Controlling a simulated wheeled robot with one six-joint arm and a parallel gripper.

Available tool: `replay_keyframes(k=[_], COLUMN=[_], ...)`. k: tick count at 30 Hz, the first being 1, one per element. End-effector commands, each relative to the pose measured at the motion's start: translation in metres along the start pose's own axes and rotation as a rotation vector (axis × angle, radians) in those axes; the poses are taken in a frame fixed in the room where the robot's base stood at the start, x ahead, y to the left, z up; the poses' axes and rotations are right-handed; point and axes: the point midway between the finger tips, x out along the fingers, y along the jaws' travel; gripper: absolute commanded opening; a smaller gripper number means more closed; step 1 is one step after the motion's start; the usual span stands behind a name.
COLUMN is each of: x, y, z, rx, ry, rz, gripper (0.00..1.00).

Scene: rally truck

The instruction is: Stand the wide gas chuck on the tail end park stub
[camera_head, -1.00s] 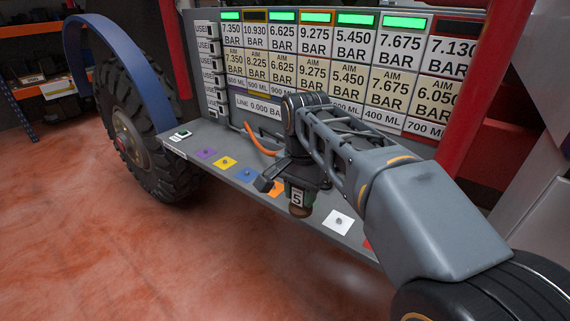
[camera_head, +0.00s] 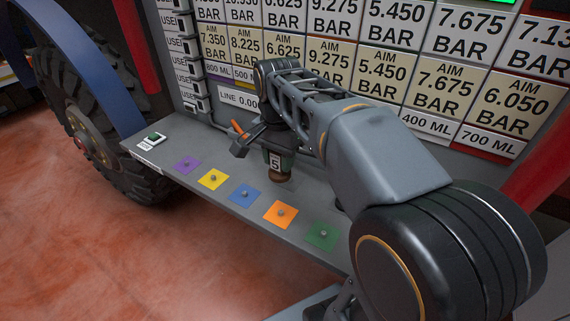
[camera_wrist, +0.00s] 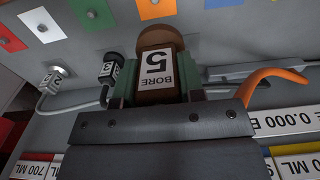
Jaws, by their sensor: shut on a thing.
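My gripper (camera_head: 278,152) is shut on a brown chuck (camera_head: 279,177) labelled 5, held over the shelf behind the blue and orange pads. In the wrist view, the chuck (camera_wrist: 160,38) shows the words BORE 5 between the fingers (camera_wrist: 158,82). I cannot tell whether it touches the shelf. Small studs stand on coloured pads along the shelf's front: purple (camera_head: 187,165), yellow (camera_head: 213,179), blue (camera_head: 245,195), orange (camera_head: 281,214) and green (camera_head: 323,236). The wrist view also shows white (camera_wrist: 42,25) and red (camera_wrist: 8,38) pads. No marking shows which is the tail end stub.
A black chuck (camera_wrist: 110,70) and a pale chuck (camera_wrist: 55,75) with hoses stand on the shelf. An orange hose (camera_wrist: 270,82) runs near my gripper. A panel of pressure readouts (camera_head: 395,50) rises behind the shelf. A wheel (camera_head: 88,130) is at the left.

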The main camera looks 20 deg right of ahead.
Motion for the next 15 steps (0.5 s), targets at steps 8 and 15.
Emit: replay_keyframes(k=[8, 15], x=[0.03, 0.067], y=[-0.023, -0.034], z=[-0.067, -0.093], rx=[0.003, -0.003], ry=[-0.003, -0.002], rz=[0.004, 0.002], gripper=[0.05, 0.05])
